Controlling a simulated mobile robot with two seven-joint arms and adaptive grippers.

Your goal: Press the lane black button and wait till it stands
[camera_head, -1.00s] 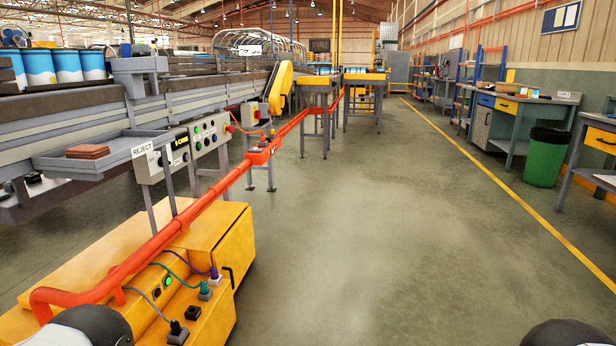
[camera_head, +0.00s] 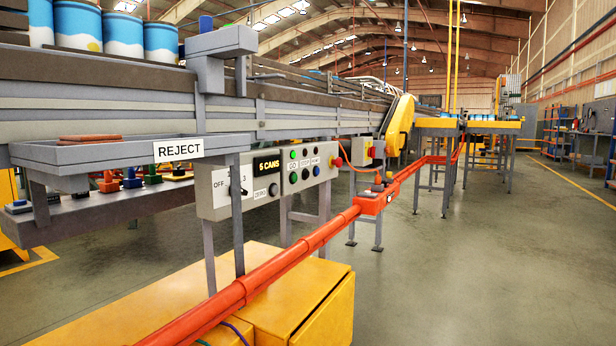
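A grey control panel (camera_head: 308,165) with small labels and several round buttons, green, blue and dark among them, stands below the conveyor's edge. The button colours are small, and I cannot tell for sure which one is the lane black button. Beside it on the left is a grey box (camera_head: 222,192) with an OFF switch, a ZERO label and a black display (camera_head: 266,163) that appears to read "5 CANS". Blue and white cans (camera_head: 124,38) stand on the conveyor (camera_head: 100,88) at the upper left. Neither of my grippers is in view.
A grey REJECT tray (camera_head: 110,154) holds a flat brown item. An orange-red rail (camera_head: 290,258) runs diagonally in front of the panels, above a yellow cabinet (camera_head: 320,305). A red block (camera_head: 376,201) sits on the rail. The floor at right is clear.

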